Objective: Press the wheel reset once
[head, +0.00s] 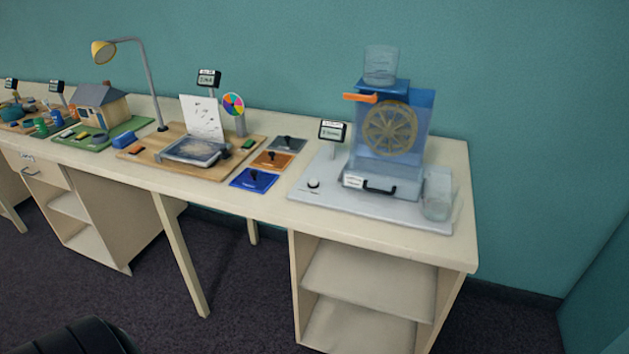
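The water wheel (391,131) is a tan spoked wheel in a blue, see-through housing at the right end of the long table. It stands on a pale grey board (400,208). A small white round knob or button (313,184) sits at the board's front left, with tiny print below that I cannot read; it may be the wheel reset. A small display (332,131) stands behind it. An orange lever (360,97) sticks out left near the housing's top, under a clear tank (381,65). Neither gripper is in view.
A clear cup (438,196) stands at the board's right end. Blue (254,180), brown (272,159) and grey (287,144) switch plates lie left of the board. A wooden board (150,159), a lamp (104,51) and a model house (101,105) are further left. Dark floor is open in front.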

